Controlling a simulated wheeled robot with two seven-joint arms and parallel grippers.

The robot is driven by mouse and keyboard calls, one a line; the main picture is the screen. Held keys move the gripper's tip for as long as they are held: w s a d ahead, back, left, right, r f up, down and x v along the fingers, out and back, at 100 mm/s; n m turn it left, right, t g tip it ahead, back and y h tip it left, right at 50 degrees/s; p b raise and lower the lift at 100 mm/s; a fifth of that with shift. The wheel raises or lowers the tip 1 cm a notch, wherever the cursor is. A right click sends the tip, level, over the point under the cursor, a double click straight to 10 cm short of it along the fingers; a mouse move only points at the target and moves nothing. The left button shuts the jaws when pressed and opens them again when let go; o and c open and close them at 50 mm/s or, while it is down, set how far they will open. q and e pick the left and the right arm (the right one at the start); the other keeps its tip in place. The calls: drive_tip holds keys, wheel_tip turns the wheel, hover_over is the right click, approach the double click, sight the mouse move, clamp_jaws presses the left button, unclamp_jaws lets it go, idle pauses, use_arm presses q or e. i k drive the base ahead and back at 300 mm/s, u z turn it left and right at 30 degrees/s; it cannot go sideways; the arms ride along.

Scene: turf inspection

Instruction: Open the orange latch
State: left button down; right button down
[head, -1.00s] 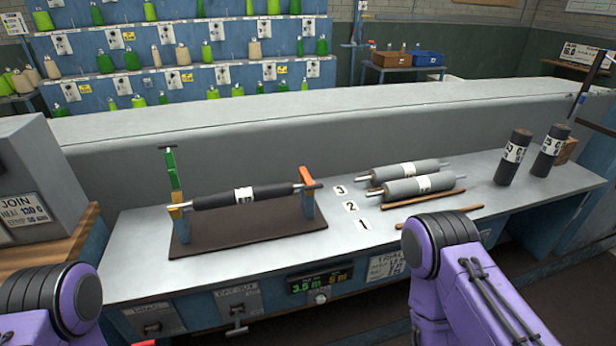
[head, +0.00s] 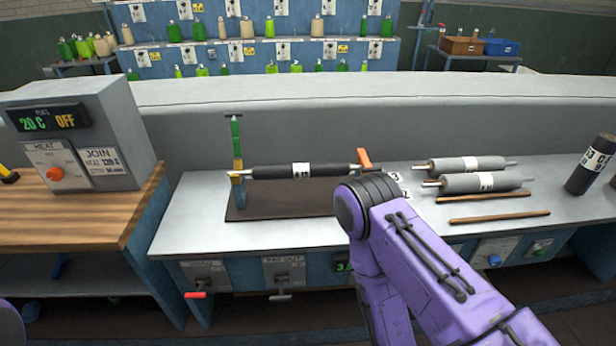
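The orange latch (head: 364,158) sits at the right end of a dark roller (head: 275,171) on a stand with a brown base plate (head: 245,213). It lies low over the roller's end, and its lower part is hidden behind my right arm. A green latch (head: 236,135) at the stand's left end stands upright. My purple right arm crosses in front of the stand's right side, but its gripper is out of view. Only a sliver of my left arm shows at the bottom left corner, and its gripper is out of view.
Two grey rollers (head: 480,182) and two wooden sticks (head: 500,217) lie on the bench to the right. A dark cylinder (head: 592,165) stands at the far right. A heater box (head: 75,135) stands on a wooden counter (head: 75,210) at left. Levers and a red handle (head: 195,295) line the bench front.

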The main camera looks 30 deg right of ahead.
sight(366, 162)
drive_tip(key=u, duration=1.25)
drive_tip(key=k, duration=1.2)
drive_tip(key=z, duration=1.4)
drive_tip(key=i, duration=0.5)
drive_tip(key=z, duration=0.05)
